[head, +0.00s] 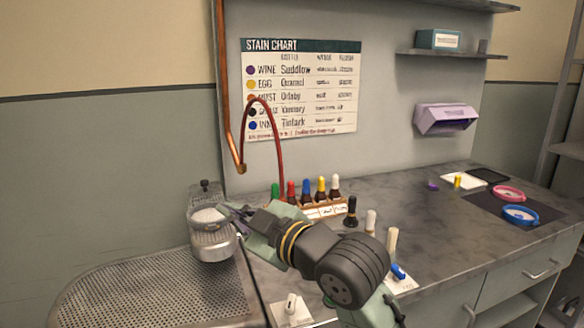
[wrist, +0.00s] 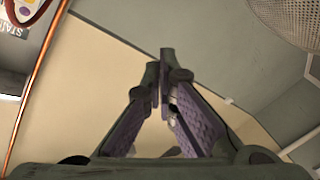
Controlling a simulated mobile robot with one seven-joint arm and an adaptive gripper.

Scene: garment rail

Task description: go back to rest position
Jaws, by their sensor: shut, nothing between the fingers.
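My gripper (head: 229,208) is at the end of my arm, left of the bottle rack in the head view. Its fingertips are close beside a metal cup-shaped fixture (head: 212,245) with a pale round top; I cannot tell whether they touch it. In the wrist view my gripper (wrist: 165,58) shows its two purple-padded fingers with their tips together and nothing held. Beyond the fingers are the wall and a perforated metal surface (wrist: 292,20).
A rack (head: 325,211) of several coloured-cap bottles stands behind my arm. A dark bottle (head: 351,212) and smaller pale-capped items stand to its right. A perforated drain board (head: 155,290) is at the lower left. A copper pipe (head: 225,90) runs down the wall.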

